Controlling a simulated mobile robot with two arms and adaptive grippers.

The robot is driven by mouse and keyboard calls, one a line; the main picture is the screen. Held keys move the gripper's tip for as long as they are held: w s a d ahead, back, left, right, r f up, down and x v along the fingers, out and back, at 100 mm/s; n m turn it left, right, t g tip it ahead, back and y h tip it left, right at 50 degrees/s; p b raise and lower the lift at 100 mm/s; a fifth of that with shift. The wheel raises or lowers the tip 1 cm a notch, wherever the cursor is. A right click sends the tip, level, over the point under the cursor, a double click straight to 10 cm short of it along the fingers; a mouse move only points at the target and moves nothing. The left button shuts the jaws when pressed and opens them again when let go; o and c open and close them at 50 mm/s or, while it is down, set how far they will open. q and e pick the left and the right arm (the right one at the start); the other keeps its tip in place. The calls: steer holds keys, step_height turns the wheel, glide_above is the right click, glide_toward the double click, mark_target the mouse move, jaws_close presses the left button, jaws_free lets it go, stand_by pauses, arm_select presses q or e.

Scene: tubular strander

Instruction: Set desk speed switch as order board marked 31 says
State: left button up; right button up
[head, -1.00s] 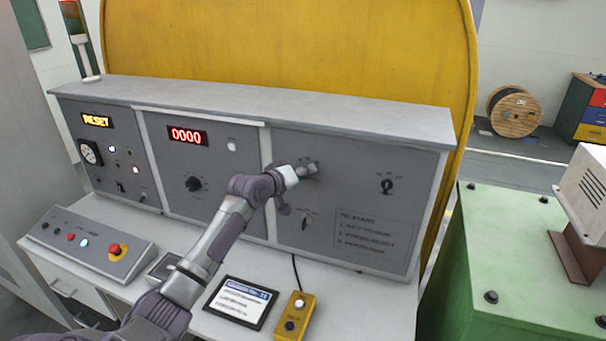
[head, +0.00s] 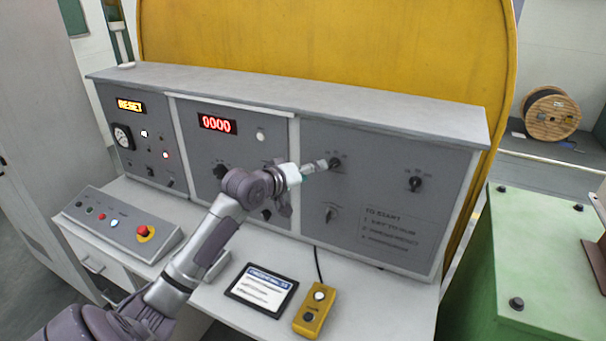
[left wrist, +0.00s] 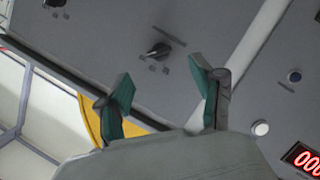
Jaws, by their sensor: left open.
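The order board is taken to be the dark-framed tablet (head: 262,290) lying on the desk; its text is too blurred to read surely. The grey right panel carries a black rotary switch (head: 336,163) at its upper left, with labels too small to read. My left gripper (head: 322,167) is open just left of this switch in the head view. In the left wrist view the open fingers (left wrist: 163,88) are apart and empty, with a black rotary switch (left wrist: 158,50) beyond the gap between them. I cannot tell which switch is the speed switch. My right gripper is out of view.
Other rotary switches sit at the right panel's upper right (head: 416,184) and lower left (head: 330,214), and on the middle panel (head: 221,171). A red display (head: 217,124) reads 0000. A yellow pendant (head: 314,310) and a button box (head: 122,224) are on the desk.

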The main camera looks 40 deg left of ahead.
arm_select(q)
steer(key=shift+v, duration=1.55)
steer(key=shift+d, duration=0.1)
